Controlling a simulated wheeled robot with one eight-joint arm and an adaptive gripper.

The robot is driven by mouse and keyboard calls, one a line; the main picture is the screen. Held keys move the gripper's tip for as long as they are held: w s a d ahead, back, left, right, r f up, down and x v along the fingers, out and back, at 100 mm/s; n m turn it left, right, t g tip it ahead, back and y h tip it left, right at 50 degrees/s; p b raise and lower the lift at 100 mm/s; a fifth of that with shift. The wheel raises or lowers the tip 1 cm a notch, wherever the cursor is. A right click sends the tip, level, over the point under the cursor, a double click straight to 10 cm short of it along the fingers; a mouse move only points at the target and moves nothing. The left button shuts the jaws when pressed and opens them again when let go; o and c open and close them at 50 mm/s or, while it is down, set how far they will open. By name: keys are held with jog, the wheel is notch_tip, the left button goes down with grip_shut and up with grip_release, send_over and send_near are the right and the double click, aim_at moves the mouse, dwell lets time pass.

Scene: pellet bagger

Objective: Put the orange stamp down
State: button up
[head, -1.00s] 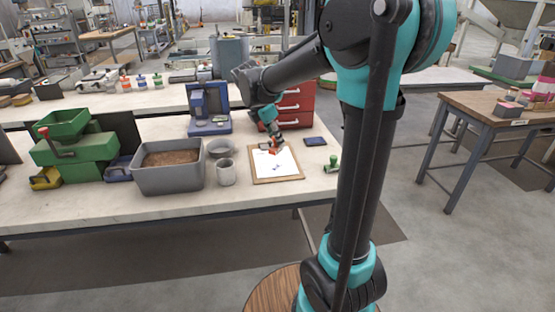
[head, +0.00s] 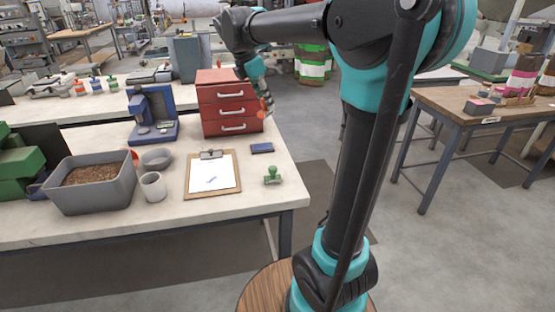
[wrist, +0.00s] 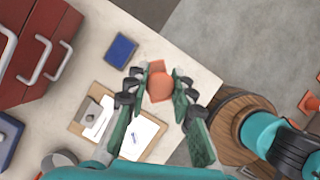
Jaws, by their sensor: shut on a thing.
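My gripper (head: 258,92) is shut on the orange stamp (wrist: 158,84), which sits between the fingertips in the wrist view. In the head view the orange stamp (head: 261,112) shows small, in front of the red drawer cabinet's right side and raised above the table. A clipboard (head: 237,187) with white paper (head: 209,170) lies on the table; the paper bears a small bluish mark. A green stamp (head: 272,175) stands right of the clipboard. A dark blue pad (head: 262,148) lies behind it, and also shows in the wrist view (wrist: 121,49).
The red drawer cabinet (head: 228,100) stands at the table's back right. A grey bin (head: 92,190), a cup (head: 153,186), a bowl (head: 157,158) and a blue device (head: 152,116) stand left. Bare tabletop (head: 270,198) surrounds the green stamp near the right edge.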

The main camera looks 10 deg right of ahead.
notch_tip(320, 180, down, 20)
jog(key=shift+r, duration=0.2)
dwell(0.4)
jog(key=o, duration=0.9)
jog(key=shift+f, duration=0.1)
jog(key=v, duration=1.2)
jog(key=shift+d, duration=0.1)
